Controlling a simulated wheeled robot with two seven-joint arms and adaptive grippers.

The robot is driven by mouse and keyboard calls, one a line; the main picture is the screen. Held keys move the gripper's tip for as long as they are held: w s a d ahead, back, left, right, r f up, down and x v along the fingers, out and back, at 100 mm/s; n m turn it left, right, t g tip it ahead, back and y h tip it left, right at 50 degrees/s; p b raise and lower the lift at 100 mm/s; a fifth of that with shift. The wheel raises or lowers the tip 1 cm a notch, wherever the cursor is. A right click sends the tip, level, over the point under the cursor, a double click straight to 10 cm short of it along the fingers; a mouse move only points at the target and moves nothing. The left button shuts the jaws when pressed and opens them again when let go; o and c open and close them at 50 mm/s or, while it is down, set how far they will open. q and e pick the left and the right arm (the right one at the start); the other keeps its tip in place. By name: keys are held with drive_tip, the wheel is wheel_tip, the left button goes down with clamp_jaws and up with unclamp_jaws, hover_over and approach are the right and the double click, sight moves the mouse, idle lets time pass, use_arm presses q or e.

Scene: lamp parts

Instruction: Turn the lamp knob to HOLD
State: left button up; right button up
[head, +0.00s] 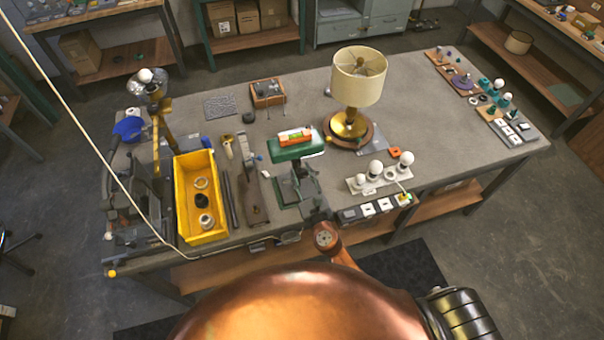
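A table lamp with a cream shade (360,77) and a brass stem stands upright on a round wooden base (369,138) on the workbench. I cannot make out a knob or a HOLD mark at this size. My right gripper (302,176) is at the bench's front edge, close to the green piece and apart from the cream-shaded lamp. Its fingers blend with the grey parts there, so its opening and any contact are unclear. My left gripper is not in view.
A yellow bin (182,213) with rings stands left. A white bulb strip (364,187) and a switch strip (350,215) lie at the front right. An orange block (394,152) lies near the lamp. Bulb boards line the right end; the bench (440,130) is clear between.

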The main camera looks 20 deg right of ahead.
drive_tip(key=c, duration=0.6)
drive_tip(key=shift+c, duration=0.2)
drive_tip(key=shift+m, duration=0.3)
drive_tip(key=m+b, duration=0.2)
drive_tip(key=m, duration=0.2)
drive_tip(key=shift+f, duration=0.1)
drive_tip(key=m+b, duration=0.2)
drive_tip(key=m, duration=0.3)
drive_tip(key=shift+d, duration=0.1)
drive_tip(key=m+b, duration=0.2)
drive_tip(key=m, duration=0.3)
drive_tip(key=shift+d+f, duration=0.1)
drive_tip(key=m+b, duration=0.1)
drive_tip(key=m, duration=0.4)
drive_tip(key=shift+m, duration=0.3)
drive_tip(key=o, duration=1.2)
